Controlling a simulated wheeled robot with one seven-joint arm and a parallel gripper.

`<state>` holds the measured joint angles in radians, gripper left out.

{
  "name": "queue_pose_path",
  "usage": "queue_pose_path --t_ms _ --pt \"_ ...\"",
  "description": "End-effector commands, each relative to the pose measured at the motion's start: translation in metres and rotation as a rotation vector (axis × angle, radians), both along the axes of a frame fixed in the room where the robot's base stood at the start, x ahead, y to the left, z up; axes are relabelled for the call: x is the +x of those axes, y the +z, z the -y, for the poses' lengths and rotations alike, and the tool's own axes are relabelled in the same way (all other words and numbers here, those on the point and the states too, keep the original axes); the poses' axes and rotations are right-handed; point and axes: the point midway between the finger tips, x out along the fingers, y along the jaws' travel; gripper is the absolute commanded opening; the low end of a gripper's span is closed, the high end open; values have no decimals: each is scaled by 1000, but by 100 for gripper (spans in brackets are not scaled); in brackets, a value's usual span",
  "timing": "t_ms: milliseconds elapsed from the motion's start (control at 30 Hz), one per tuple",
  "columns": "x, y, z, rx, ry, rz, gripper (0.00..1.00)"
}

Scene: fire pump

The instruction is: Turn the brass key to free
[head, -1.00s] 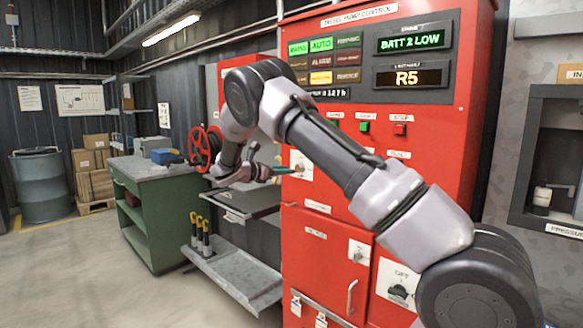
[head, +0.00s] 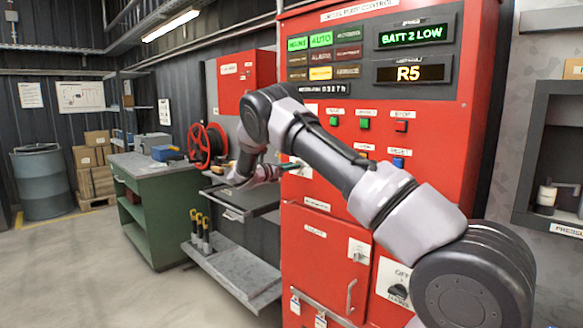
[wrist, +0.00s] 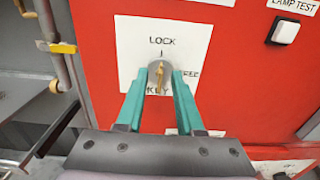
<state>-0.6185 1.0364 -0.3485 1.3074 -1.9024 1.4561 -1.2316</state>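The brass key (wrist: 158,77) stands roughly upright in a round grey lock on a white plate (wrist: 185,32) on the red panel. The plate reads LOCK above the key and KEY below it. The word at its right is partly hidden by a finger and looks like FREE. My gripper (wrist: 160,82) has its two teal fingers on either side of the key, with visible gaps, so it is open around the key. In the head view my gripper (head: 291,167) reaches the plate from the left, and the key cannot be made out there.
The red pump control cabinet (head: 325,245) carries push buttons and a rotary switch (head: 398,291) below. A lamp test button (wrist: 286,30) is right of the plate.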

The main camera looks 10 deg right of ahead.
Motion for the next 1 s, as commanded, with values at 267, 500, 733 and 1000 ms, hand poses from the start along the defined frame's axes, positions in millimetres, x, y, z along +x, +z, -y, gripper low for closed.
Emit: queue_pose_path --t_ms 267,500,733,1000 --pt "2 0 2 0 1 0 36" --pt "2 0 2 0 1 0 0" --pt "2 0 2 6 1 9 0" --pt "1 1 2 66 1 92 0"
